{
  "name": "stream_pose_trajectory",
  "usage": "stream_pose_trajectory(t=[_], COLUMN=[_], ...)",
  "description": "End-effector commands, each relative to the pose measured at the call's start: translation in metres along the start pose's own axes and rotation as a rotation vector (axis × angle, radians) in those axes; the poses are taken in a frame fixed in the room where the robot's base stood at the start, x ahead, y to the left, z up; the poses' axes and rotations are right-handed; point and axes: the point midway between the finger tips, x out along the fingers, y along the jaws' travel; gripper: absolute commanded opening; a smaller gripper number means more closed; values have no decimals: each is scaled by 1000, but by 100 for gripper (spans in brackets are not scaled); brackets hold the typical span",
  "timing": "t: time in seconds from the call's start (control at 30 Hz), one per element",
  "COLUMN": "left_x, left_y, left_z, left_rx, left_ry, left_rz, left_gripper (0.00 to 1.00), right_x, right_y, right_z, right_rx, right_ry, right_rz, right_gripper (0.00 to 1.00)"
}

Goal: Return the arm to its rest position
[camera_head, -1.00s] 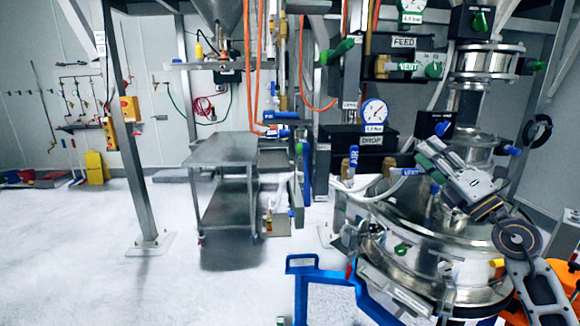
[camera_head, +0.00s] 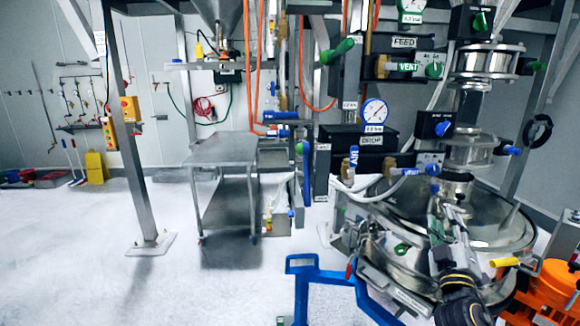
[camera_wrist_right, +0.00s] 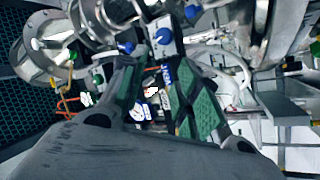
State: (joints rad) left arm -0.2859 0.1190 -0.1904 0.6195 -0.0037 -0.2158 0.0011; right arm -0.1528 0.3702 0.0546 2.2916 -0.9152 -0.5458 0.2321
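My right gripper (camera_head: 447,203) is over the round steel sifter (camera_head: 395,200), in front of its vertical pipe, with its wrist at the lower right. The right wrist view shows its two green-padded fingers (camera_wrist_right: 152,85) spread apart. Nothing shows between them but distant equipment. Whether the gripper touches the sifter lid cannot be told. The arm hides part of the lid and rim. My left gripper is not in view.
A blue valve knob (camera_head: 442,128) and a blue-handled vent valve (camera_head: 432,170) are close to the right gripper. A blue frame (camera_head: 305,265) and orange motor (camera_head: 555,283) flank the sifter. A steel cart (camera_head: 225,150) stands farther back.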

Motion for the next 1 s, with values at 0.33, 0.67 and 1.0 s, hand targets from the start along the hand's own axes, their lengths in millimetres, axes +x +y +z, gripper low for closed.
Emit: stream_pose_trajectory(t=[0.33,0.67,1.0], left_x=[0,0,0], left_y=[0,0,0], left_z=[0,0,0], left_rx=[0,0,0], left_ry=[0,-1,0], left_rz=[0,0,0], left_gripper=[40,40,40], right_x=[-74,-185,-304], right_y=[-82,-161,-210], right_z=[75,115,114], right_rx=[196,314,372], right_ry=[-397,-768,-1054], right_rz=[-233,-535,-857], right_gripper=[32,32,32])
